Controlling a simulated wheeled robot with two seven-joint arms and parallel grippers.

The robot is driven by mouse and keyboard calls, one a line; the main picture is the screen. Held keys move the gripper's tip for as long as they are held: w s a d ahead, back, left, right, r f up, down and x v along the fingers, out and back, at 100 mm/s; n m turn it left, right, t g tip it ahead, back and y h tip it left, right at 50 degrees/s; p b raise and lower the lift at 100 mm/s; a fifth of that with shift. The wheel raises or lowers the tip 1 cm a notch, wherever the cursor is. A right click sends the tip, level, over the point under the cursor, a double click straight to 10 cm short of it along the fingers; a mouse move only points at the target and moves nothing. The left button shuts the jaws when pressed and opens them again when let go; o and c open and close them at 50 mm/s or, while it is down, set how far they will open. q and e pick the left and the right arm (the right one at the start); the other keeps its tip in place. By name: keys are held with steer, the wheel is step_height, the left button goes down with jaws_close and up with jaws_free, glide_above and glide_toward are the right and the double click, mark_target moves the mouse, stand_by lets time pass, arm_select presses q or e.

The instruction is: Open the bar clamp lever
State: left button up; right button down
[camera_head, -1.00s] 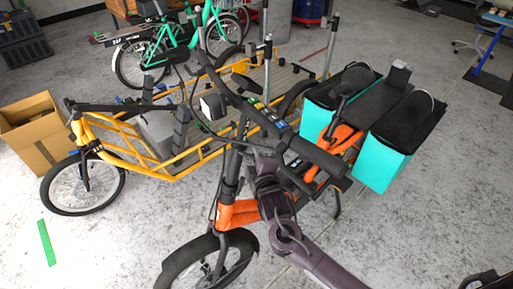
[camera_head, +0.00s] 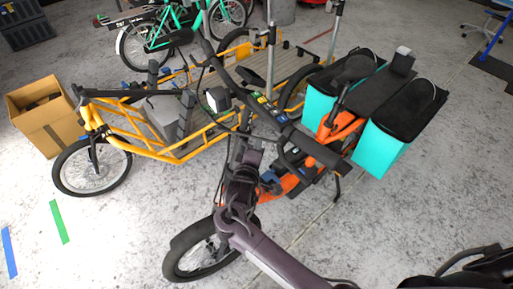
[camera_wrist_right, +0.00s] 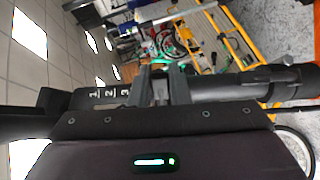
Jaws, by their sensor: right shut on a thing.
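The orange bike (camera_head: 294,181) stands in front of me, its black handlebar (camera_head: 319,151) turned across the view. My right gripper (camera_head: 251,143) is at its stem, just below the bar. In the right wrist view, the right gripper's fingers (camera_wrist_right: 160,84) are closed together at a dark bar marked 1, 2, 3 (camera_wrist_right: 108,93). They are shut on a small part there, which appears to be the bar clamp lever; the fingers mostly hide it. My left gripper is not in view.
A yellow cargo bike (camera_head: 180,152) stands close behind the orange bike. Turquoise bags (camera_head: 378,152) hang at the orange bike's rear. A cardboard box (camera_head: 50,130) is at the left. Floor is clear at the lower left, with green (camera_head: 60,222) and blue (camera_head: 9,252) strips.

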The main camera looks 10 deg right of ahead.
steer(key=shift+f, duration=0.1)
steer(key=c, duration=1.4)
jaws_free()
steer(key=shift+o, duration=0.2)
steer(key=b+v, duration=0.1)
steer(key=v, duration=0.6)
steer(key=shift+s+a, duration=0.15)
steer(key=shift+s, duration=0.2)
steer(key=shift+c, duration=0.2)
